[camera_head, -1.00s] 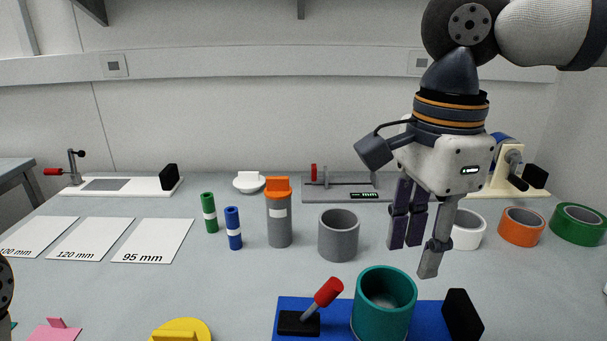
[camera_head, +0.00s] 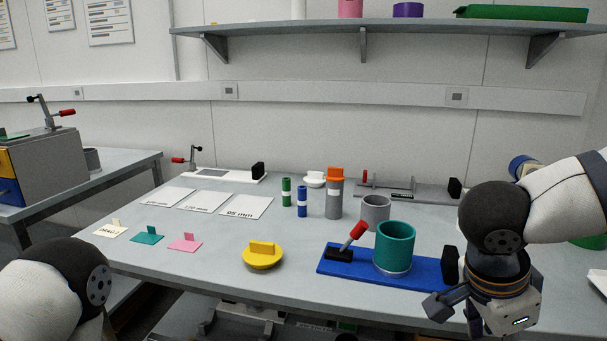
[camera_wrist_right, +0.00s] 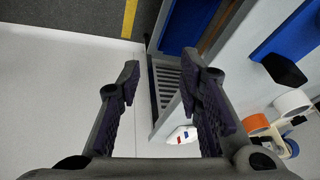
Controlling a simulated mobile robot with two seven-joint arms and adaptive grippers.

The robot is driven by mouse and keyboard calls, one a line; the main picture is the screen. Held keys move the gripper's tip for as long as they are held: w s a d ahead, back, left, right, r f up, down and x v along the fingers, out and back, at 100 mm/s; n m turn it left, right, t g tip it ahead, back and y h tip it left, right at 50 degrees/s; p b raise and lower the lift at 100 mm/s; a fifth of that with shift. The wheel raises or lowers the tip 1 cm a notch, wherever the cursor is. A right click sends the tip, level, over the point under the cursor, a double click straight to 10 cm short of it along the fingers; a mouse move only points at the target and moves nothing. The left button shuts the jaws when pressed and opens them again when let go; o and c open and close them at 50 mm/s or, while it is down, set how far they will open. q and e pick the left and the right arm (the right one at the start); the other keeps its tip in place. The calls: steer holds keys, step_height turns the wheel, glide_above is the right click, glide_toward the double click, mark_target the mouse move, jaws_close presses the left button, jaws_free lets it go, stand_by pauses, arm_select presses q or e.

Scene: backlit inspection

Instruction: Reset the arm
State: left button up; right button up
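My right arm comes in from the right in the head view, bent down beyond the bench's front right.
A teal ring (camera_head: 394,245) stands on a blue fixture (camera_head: 345,266) with a red-handled clamp near the front edge. A yellow lidded piece (camera_head: 262,257), grey cup (camera_head: 375,209) and orange-capped bottle (camera_head: 334,198) stand on the bench. A shelf (camera_head: 400,28) hangs above.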

step_height(320, 180, down, 14)
steer(key=w+d+n+t+h, duration=0.1)
steer(key=d+n+t, duration=0.1)
steer(key=n, duration=0.3)
steer(key=s+a+f+n+y, duration=0.1)
steer(key=s+a+f+n, duration=0.1)
steer(key=s+f+n, duration=0.3)
arm_select(q)
steer(key=shift+w, duration=0.35)
arm_select(e)
steer(key=s+a+f+n+g+y, duration=0.1)
steer(key=s+f+n+g+y, duration=0.1)
steer(key=s, duration=0.8)
steer(key=s+a+f+n+g+y, duration=0.2)
steer(key=s+f+n, duration=0.3)
steer(key=s, duration=0.6)
steer(key=shift+s+a+f+g, duration=0.2)
steer(key=shift+f+g, duration=0.3)
steer(key=shift+f, duration=0.45)
